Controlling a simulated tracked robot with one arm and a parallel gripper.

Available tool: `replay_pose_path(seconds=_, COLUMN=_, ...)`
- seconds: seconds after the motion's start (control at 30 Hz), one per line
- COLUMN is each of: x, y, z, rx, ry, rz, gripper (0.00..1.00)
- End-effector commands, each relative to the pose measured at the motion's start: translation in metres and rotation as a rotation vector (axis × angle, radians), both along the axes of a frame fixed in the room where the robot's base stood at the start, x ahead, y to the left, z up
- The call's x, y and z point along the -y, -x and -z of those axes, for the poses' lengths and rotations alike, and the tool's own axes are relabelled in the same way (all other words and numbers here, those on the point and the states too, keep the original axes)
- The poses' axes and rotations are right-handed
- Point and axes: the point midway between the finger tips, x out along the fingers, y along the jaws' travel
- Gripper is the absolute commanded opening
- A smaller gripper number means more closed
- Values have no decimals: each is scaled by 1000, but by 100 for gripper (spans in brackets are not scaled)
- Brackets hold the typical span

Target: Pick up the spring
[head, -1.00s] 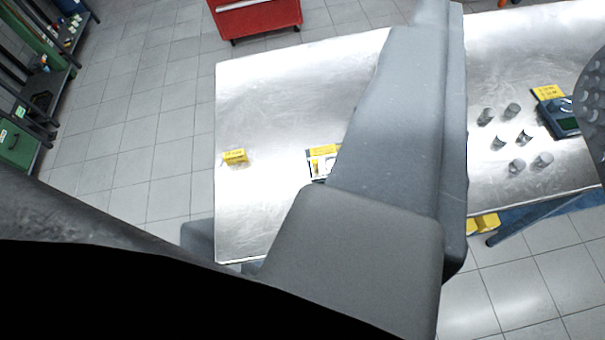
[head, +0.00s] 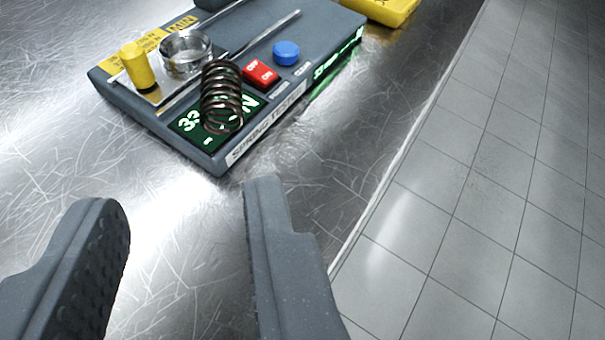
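The spring (head: 221,97) is a dark brown metal coil. It appears over the green display of a grey spring tester (head: 215,152), in front of a metal cup; I cannot tell whether it touches the tester. My gripper (head: 185,190) is open and empty. Its two dark fingers are at the bottom of the head view, over the bare metal table (head: 60,170). The fingertips are apart from the spring and nearer the camera. The gap between them faces the tester's near edge.
On the tester are a yellow knob (head: 137,66), the metal cup (head: 185,52), a red switch (head: 260,73), a blue button (head: 286,52) and a thin rod. A yellow object (head: 385,10) lies behind. The table edge drops to tiled floor (head: 480,190) on the right.

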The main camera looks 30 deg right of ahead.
Motion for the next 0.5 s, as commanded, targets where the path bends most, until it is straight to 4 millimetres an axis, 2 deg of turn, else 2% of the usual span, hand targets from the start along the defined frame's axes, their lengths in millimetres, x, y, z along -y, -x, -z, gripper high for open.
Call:
replay_pose_path(seconds=0.17, x=7, y=-9, z=14, rx=-1, ry=25, rz=16, gripper=32)
replay_pose_path(seconds=0.5, x=17, y=-60, z=39, rx=-1, ry=22, rz=15, gripper=32)
